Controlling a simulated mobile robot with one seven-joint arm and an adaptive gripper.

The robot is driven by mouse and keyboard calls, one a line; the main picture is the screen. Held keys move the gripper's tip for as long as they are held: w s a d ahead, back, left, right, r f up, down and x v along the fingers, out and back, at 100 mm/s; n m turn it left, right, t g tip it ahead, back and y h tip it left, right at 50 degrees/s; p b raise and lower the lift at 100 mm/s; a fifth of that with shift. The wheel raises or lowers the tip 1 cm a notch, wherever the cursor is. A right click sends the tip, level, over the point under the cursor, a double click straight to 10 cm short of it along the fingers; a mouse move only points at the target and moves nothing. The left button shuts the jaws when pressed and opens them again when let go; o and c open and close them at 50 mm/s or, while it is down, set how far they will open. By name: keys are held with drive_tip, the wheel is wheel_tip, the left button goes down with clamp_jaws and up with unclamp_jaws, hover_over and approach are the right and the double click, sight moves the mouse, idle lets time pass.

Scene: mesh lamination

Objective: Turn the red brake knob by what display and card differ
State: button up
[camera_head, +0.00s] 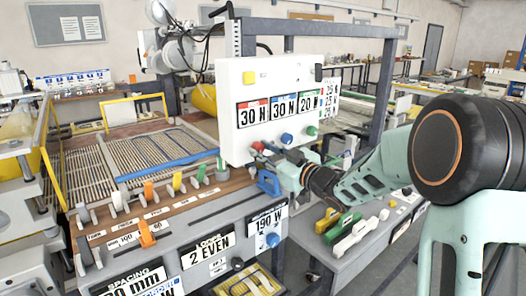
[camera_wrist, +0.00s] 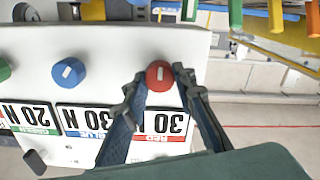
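The white brake panel (camera_head: 238,92) carries displays reading 30 N for red (camera_head: 253,113), 30 N for blue (camera_head: 284,107) and 20 N for green (camera_head: 309,103). A card (camera_head: 329,101) with red, blue and green rows is at their right; its figures are too small to read surely. The red brake knob (camera_wrist: 159,76) has a white mark that looks nearly upright in the wrist view. My gripper (camera_wrist: 160,74) has one fingertip on each side of the knob, closed to about its width and seemingly touching it. In the head view, my gripper (camera_head: 275,153) is below the panel's displays.
A blue knob (camera_wrist: 68,71) and a green knob (camera_wrist: 4,69) sit beside the red one, to its right in the head view. Below the panel is a console with coloured levers (camera_head: 178,181) and plates reading 2 EVEN (camera_head: 208,250) and 190 W (camera_head: 268,222).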

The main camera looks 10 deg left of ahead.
clamp_jaws()
drive_tip(key=shift+f+b, duration=0.1)
drive_tip(key=shift+b, duration=0.2)
drive_tip(key=n+b, duration=0.7)
drive_tip(key=b, duration=0.2)
drive_tip(key=shift+n, duration=0.4)
drive_tip(key=o, duration=0.6)
unclamp_jaws()
